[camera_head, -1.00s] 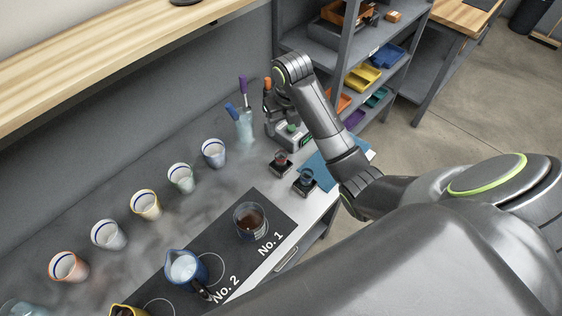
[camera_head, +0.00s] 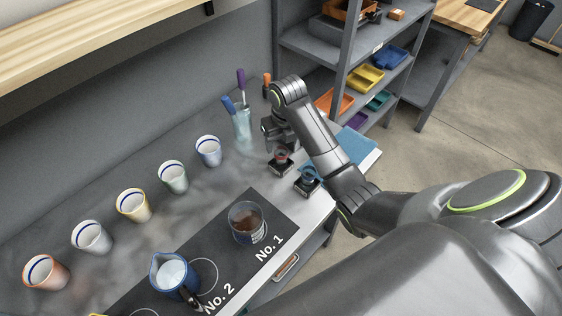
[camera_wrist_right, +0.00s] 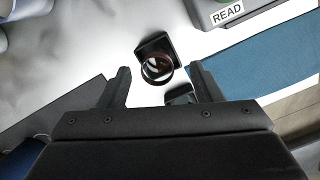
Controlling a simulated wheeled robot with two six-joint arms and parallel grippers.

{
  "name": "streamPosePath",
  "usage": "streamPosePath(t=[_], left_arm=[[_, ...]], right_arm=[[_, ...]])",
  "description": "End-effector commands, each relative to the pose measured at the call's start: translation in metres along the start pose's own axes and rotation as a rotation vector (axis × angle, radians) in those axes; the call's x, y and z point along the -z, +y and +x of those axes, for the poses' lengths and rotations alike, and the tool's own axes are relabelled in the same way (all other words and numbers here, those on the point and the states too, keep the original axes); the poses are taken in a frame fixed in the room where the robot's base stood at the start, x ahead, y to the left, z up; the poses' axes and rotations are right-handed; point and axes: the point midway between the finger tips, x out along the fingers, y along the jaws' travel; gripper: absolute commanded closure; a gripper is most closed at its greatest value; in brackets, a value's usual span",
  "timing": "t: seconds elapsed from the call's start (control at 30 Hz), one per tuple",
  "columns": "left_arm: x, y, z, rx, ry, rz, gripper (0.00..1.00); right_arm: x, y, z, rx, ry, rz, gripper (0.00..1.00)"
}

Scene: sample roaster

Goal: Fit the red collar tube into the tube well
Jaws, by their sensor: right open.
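The red collar tube (camera_head: 281,155) stands in a small black holder on the grey bench. In the right wrist view a dark tube with a reddish rim (camera_wrist_right: 157,68) shows in its black holder, just beyond and between the fingertips. My right gripper (camera_wrist_right: 163,78) is open and empty above it. In the head view this gripper (camera_head: 279,140) is small and partly hidden by my arm. The grey device labelled READ (camera_wrist_right: 228,14) shows at the top of the wrist view; no well opening is visible. My left gripper is not in view.
A second tube with a blue collar (camera_head: 308,175) stands in a holder nearby. A glass with purple and blue-handled tools (camera_head: 242,123) is to the left. A blue mat (camera_head: 354,146) lies right. Several cups, a glass beaker (camera_head: 247,223) and a blue pitcher (camera_head: 174,273) stand on the bench.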

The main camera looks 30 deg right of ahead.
Motion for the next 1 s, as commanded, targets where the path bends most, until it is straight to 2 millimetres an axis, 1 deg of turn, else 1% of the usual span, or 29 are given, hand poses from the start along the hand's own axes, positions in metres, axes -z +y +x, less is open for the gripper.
streamPosePath(t=[0.17, 0.33, 0.4, 0.5, 0.6, 0.77, 0.8, 0.87, 1.0], left_arm=[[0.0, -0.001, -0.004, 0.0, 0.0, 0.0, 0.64], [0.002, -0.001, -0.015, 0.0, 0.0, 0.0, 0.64], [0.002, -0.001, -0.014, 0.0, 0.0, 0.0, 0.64], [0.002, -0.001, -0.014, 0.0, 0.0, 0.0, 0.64], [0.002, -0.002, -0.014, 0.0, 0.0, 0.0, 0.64], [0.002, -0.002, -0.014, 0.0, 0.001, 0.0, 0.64], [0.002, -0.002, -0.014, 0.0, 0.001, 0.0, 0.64], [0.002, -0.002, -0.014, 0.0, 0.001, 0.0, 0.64], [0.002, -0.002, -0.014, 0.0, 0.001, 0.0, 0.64]], right_arm=[[0.003, 0.001, 0.01, 0.0, 0.003, 0.001, 0.41], [0.011, 0.004, 0.034, -0.001, 0.006, 0.0, 0.41], [0.01, 0.004, 0.045, 0.0, 0.004, 0.0, 0.41], [0.01, 0.004, 0.053, 0.0, 0.002, 0.0, 0.41], [0.01, 0.004, 0.057, 0.0, 0.0, 0.0, 0.41], [0.01, 0.004, 0.057, 0.0, 0.0, 0.0, 0.41], [0.01, 0.004, 0.057, 0.0, 0.0, 0.0, 0.42], [0.01, 0.004, 0.057, 0.0, 0.0, 0.0, 0.5], [0.01, 0.004, 0.057, 0.0, 0.0, 0.0, 0.68]])
